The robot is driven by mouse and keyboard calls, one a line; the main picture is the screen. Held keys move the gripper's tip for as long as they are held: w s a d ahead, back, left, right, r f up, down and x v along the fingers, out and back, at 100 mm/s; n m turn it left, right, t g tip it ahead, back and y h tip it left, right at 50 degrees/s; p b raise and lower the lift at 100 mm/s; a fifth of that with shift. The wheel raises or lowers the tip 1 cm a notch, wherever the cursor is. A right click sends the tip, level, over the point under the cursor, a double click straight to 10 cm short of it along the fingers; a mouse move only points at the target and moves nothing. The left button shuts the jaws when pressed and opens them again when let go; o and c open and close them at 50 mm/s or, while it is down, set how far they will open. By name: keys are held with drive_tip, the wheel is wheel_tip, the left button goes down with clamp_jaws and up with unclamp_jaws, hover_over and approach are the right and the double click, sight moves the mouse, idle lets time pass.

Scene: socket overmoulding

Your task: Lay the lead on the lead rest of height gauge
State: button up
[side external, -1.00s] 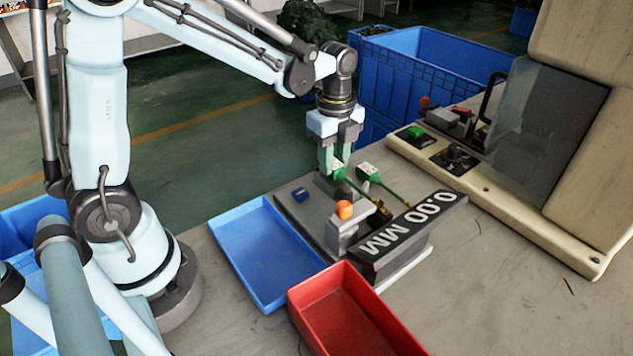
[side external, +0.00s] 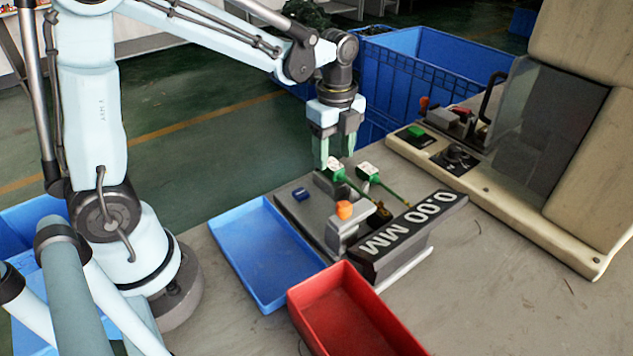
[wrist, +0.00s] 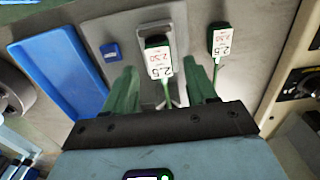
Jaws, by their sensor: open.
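The height gauge (side external: 398,238) is a grey fixture with a dark plate reading "0.00 MM". My gripper (side external: 337,163) is open and empty, just above the first lead. The lead rest is hidden under the leads.
A blue tray (side external: 255,250) lies left of the gauge and a red bin (side external: 350,315) stands in front. A blue button (side external: 301,194) is on the gauge's base. A beige machine (side external: 500,185) stands at right, with large blue crates (side external: 430,75) behind. Bare table lies right of the gauge.

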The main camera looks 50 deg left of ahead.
wheel_tip(320, 180, up, 10)
drive_tip(key=s+f+n+t, duration=0.2)
drive_tip(key=s+n+t, duration=0.1)
drive_tip(key=n, duration=0.6)
drive_tip(key=s+d+f+n+t, duration=0.1)
drive_tip(key=s+n+t, duration=0.3)
drive_tip(key=n, duration=0.5)
drive_tip(key=shift+s+d+f, duration=0.15)
drive_tip(key=shift+s+f, duration=0.65)
drive_tip(key=shift+s, duration=0.25)
